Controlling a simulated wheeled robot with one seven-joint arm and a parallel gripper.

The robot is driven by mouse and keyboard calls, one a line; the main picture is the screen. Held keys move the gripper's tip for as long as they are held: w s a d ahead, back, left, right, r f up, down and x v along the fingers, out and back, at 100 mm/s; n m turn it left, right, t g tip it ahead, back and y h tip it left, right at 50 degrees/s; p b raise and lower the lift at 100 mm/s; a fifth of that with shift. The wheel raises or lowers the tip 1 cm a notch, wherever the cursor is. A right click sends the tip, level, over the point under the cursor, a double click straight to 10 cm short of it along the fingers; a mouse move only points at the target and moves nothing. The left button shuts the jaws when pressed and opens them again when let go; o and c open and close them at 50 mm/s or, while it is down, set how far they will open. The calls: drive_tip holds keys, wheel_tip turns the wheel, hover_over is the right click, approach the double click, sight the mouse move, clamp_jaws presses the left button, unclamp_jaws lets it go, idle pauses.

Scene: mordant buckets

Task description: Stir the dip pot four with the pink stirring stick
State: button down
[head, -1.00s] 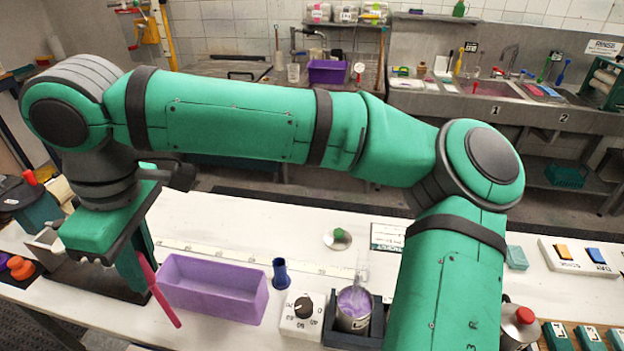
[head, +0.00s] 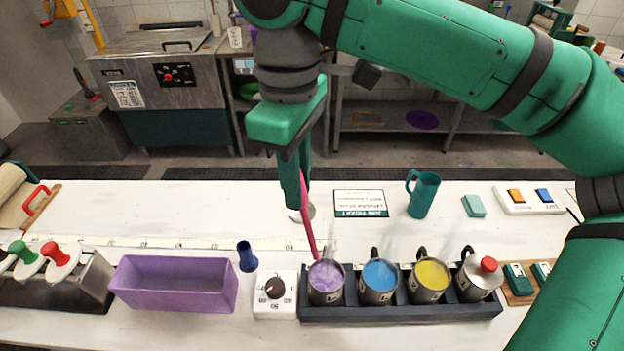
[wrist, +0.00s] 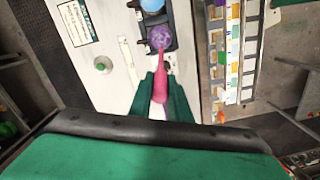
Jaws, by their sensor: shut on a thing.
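My gripper (head: 296,190) is shut on the pink stirring stick (head: 308,225), which points down with a slight tilt. The stick's lower end is at the back rim of the pot of purple liquid (head: 326,283); I cannot tell whether it is inside or just above. In the wrist view the stick (wrist: 160,76) runs from the fingers (wrist: 160,92) to the purple pot (wrist: 160,37). Pots with blue (head: 379,281) and yellow (head: 429,281) liquid, and a red-knobbed, covered one (head: 478,277), stand to its right. The pot numbers are too small to read.
The pots stand in a dark rack (head: 400,312). To its left are a white dial box (head: 275,298), a blue cup (head: 247,257) and a purple bin (head: 172,295). A teal mug (head: 423,194) and a sign (head: 361,203) stand behind. The bench between them is clear.

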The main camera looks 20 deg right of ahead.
sight(307, 203)
drive_tip(key=shift+m, duration=0.3)
drive_tip(key=shift+w+d+f, duration=0.1)
drive_tip(key=shift+d+f, duration=0.15)
drive_tip(key=shift+f, duration=0.55)
drive_tip(key=shift+s+d+f, duration=0.1)
drive_tip(key=shift+d+f, duration=0.1)
drive_tip(key=shift+f, duration=0.6)
drive_tip(key=shift+w+d+f, duration=0.1)
drive_tip(key=shift+d+f, duration=0.15)
drive_tip(key=shift+f, duration=0.55)
wheel_tip(307, 203, down, 7)
drive_tip(key=s, duration=0.1)
drive_tip(key=shift+d+r, duration=0.15)
drive_tip(key=shift+d, duration=0.3)
